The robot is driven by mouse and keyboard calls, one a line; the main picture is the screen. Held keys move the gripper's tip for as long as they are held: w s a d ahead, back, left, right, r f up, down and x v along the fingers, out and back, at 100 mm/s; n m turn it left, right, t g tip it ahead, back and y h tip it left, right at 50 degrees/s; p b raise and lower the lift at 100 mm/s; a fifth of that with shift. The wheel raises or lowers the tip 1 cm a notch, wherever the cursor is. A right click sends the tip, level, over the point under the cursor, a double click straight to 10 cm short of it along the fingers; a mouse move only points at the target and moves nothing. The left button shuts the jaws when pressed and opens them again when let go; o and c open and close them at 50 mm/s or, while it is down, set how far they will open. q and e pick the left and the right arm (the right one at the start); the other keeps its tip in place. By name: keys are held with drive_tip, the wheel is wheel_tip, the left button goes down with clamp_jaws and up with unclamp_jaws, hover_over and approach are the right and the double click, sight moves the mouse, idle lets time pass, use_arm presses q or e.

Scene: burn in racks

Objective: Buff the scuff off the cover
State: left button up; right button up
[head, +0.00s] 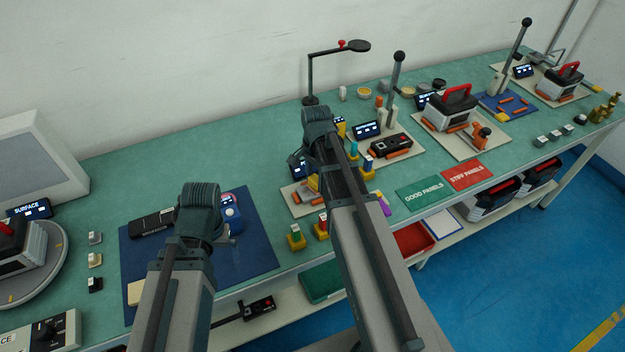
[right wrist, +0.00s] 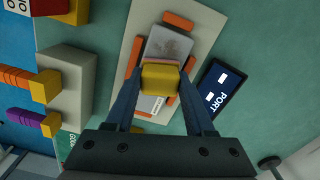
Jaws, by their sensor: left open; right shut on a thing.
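The cover (right wrist: 166,44) is a grey plate with a darker scuffed patch. It lies between orange blocks on a beige fixture (right wrist: 125,62) in the right wrist view. My right gripper (right wrist: 160,80) is shut on a yellow block with a pinkish underside, the buffing block (right wrist: 160,79). The block is over the cover and hides its middle; I cannot tell if they touch. In the head view my right arm hides most of this spot. My left gripper (head: 229,234) is open over the blue mat (head: 255,245), mostly hidden behind its own arm.
A PORT screen (right wrist: 217,92) stands close beside the fixture. Yellow-based tool holders (head: 297,238) stand near the table's front edge. Green GOOD PANELS (head: 424,193) and red STIFF PANELS (head: 468,175) mats lie to the right. A black device (head: 152,222) lies on the blue mat.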

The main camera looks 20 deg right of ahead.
use_arm(q)
drive_tip(key=shift+f, duration=0.1)
use_arm(e)
drive_tip(key=shift+s+a+f, duration=0.1)
drive_tip(key=shift+s+a, duration=0.05)
drive_tip(key=shift+a, duration=1.35)
drive_tip(key=shift+a, duration=0.1)
drive_tip(key=shift+a, duration=1.4)
use_arm(q)
drive_tip(key=shift+r, duration=0.2)
use_arm(e)
drive_tip(key=shift+r, duration=0.2)
use_arm(q)
wheel_tip(320, 180, up, 6)
drive_tip(key=p, duration=0.6)
use_arm(e)
wheel_tip(320, 180, up, 6)
drive_tip(key=shift+d+f, duration=0.1)
